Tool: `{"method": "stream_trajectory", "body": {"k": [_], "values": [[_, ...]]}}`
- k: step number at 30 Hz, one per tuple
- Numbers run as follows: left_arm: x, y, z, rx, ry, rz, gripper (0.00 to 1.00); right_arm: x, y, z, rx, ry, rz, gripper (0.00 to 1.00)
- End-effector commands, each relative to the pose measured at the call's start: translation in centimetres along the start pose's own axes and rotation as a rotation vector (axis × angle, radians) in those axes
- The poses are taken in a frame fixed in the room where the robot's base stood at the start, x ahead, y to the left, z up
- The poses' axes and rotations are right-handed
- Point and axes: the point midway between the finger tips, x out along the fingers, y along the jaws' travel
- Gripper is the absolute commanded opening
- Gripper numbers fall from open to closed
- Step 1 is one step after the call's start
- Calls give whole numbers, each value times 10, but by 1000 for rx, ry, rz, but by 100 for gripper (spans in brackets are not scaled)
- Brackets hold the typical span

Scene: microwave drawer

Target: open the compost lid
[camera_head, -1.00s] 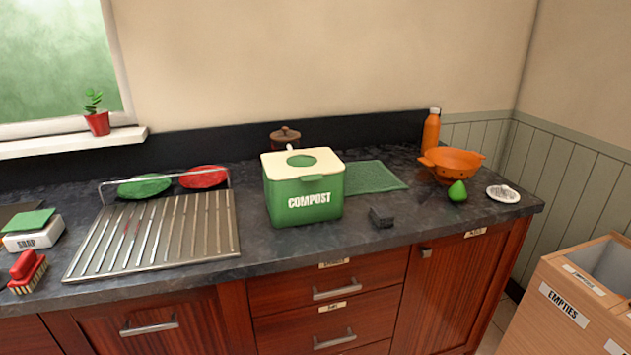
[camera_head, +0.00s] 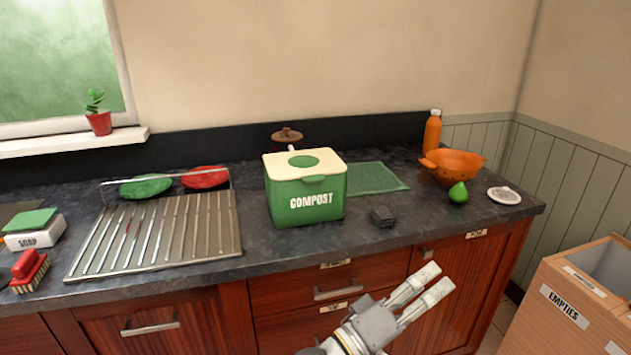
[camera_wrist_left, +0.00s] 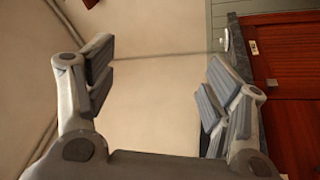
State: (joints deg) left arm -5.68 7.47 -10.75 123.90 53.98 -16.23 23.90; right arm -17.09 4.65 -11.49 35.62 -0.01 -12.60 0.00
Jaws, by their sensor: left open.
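The compost bin (camera_head: 306,203) is a green box marked COMPOST on the dark counter, right of the drying rack. Its cream lid (camera_head: 277,164) with a green oval on top lies shut. A small green tab shows at the lid's front edge. My left gripper (camera_head: 436,280) is in front of the cabinets, below the counter edge and to the lower right of the bin, apart from it. In the left wrist view (camera_wrist_left: 155,95) its fingers are spread wide with nothing between them. The bin is not in that view. My right gripper is not in view.
A metal drying rack (camera_head: 165,238) stands left of the bin. A green mat (camera_head: 374,178) and a dark block (camera_head: 383,216) lie right of it. An orange colander (camera_head: 455,165), green pear (camera_head: 458,193) and bottle (camera_head: 432,132) are farther right. Counter in front of the bin is clear.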

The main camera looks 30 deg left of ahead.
Motion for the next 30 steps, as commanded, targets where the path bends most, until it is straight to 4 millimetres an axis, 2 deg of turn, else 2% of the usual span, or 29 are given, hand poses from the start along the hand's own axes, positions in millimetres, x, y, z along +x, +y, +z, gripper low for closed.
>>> {"method": "stream_trajectory", "body": {"k": [1,3,7,11,15,18,21,25,30], "values": [[10,13,-22,-85,77,67,75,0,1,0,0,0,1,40],[19,27,-54,-217,188,154,75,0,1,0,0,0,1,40],[26,39,-114,-466,393,297,75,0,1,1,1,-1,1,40],[24,33,-172,-720,602,417,75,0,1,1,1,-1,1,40],[16,8,-221,-987,833,516,75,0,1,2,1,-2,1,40],[9,-16,-245,-1157,998,564,75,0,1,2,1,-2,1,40],[2,-38,-258,-1291,1144,591,75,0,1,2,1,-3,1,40],[-5,-61,-263,-1407,1286,604,75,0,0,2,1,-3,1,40],[-9,-74,-265,-1467,1372,606,75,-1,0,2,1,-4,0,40]]}}
